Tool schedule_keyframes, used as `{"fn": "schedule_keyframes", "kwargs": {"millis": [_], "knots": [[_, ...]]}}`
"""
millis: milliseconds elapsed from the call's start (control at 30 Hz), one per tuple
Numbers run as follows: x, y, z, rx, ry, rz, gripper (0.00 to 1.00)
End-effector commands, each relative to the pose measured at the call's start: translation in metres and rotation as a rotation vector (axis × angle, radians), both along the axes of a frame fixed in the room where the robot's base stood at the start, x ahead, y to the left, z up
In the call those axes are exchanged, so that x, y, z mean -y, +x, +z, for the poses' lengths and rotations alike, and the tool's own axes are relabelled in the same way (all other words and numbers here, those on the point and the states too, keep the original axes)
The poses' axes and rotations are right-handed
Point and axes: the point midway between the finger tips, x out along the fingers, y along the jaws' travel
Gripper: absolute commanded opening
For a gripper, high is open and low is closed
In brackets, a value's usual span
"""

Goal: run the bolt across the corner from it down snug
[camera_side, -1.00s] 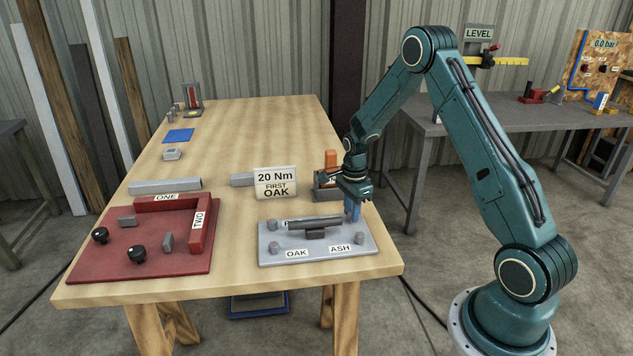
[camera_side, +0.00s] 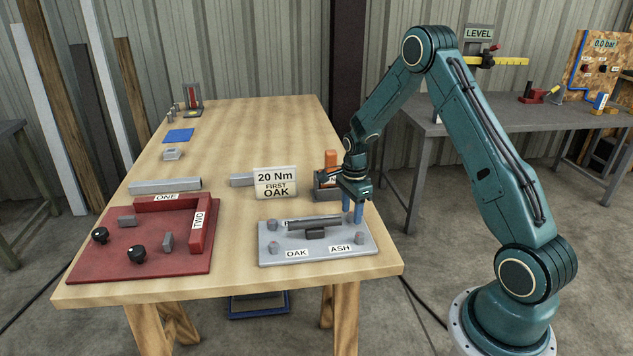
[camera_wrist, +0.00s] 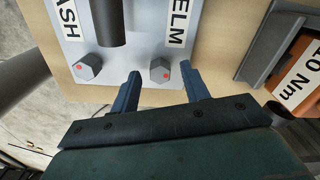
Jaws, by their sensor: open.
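A grey plate (camera_side: 320,257) lies at the table's front right, with OAK (camera_side: 296,253) and ASH (camera_side: 340,248) labels along its front edge. Bolts with hex heads stand at its corners: front left by OAK (camera_side: 273,246), back left (camera_side: 272,225) and front right by ASH (camera_side: 359,238). My gripper (camera_side: 352,219) is over the plate's back right corner, diagonal from OAK. Its blue fingers (camera_wrist: 160,84) are apart, the ELM bolt appearing between their tips; contact cannot be told.
A sign (camera_side: 276,183) reading "20 Nm FIRST OAK" stands behind the plate. A dark holder with an orange "10 Nm" block (camera_wrist: 298,82) is close by. A red fixture (camera_side: 140,262) with black knobs sits left. A dark bar (camera_side: 314,223) crosses the plate's middle.

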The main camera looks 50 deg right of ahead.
Motion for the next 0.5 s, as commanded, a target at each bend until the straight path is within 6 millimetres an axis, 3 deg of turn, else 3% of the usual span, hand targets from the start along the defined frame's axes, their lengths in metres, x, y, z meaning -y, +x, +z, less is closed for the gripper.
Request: {"fn": "schedule_keyframes", "kwargs": {"millis": [267,500], "knots": [[0.000,0.001,0.019,0.003,-0.001,0.000,0.46],[0.000,0.001,0.055,0.004,-0.002,0.000,0.46]]}}
